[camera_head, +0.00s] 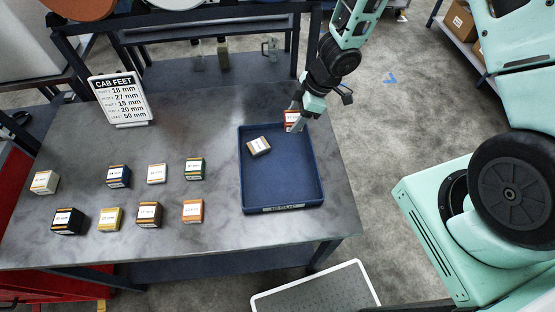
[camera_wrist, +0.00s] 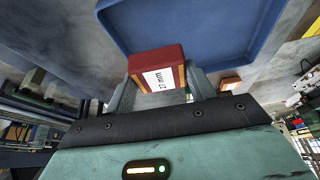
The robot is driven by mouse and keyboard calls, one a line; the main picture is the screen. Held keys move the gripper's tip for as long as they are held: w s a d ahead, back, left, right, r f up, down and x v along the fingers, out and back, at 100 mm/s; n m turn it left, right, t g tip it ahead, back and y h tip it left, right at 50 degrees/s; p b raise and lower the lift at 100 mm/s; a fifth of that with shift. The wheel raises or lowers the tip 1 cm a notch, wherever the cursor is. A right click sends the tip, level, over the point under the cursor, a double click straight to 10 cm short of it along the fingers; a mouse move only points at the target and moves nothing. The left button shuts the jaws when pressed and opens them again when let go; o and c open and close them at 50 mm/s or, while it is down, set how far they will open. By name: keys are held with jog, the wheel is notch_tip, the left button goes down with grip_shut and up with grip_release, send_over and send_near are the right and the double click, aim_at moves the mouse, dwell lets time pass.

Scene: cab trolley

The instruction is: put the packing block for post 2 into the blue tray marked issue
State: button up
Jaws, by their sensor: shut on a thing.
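My gripper (camera_head: 296,115) is shut on a red block with a white label. In the wrist view the red block (camera_wrist: 157,72) sits between the fingers, and its label reads 27 mm. In the head view the red block (camera_head: 291,120) is at the far right corner of the blue tray (camera_head: 262,205); I cannot tell whether it touches the tray. A tan block (camera_head: 259,146) with a white label lies tilted in the tray. The sign CAB FEET (camera_head: 120,98) lists several posts with sizes; its second line reads 27 mm.
Several labelled blocks stand in two rows left of the tray, among them a green one (camera_head: 195,168), an orange one (camera_head: 193,211), a yellow one (camera_head: 110,218) and a dark blue one (camera_head: 119,176). The tray's middle and front floor are clear.

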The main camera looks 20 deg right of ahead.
aim_at(288, 145)
jog(key=shift+a+n, duration=0.15)
jog(key=shift+n, duration=0.15)
notch_tip(288, 145, down, 10)
jog(key=b, duration=0.4)
jog(key=shift+b, duration=0.4)
jog(key=shift+f, duration=0.1)
jog(key=o, duration=1.1)
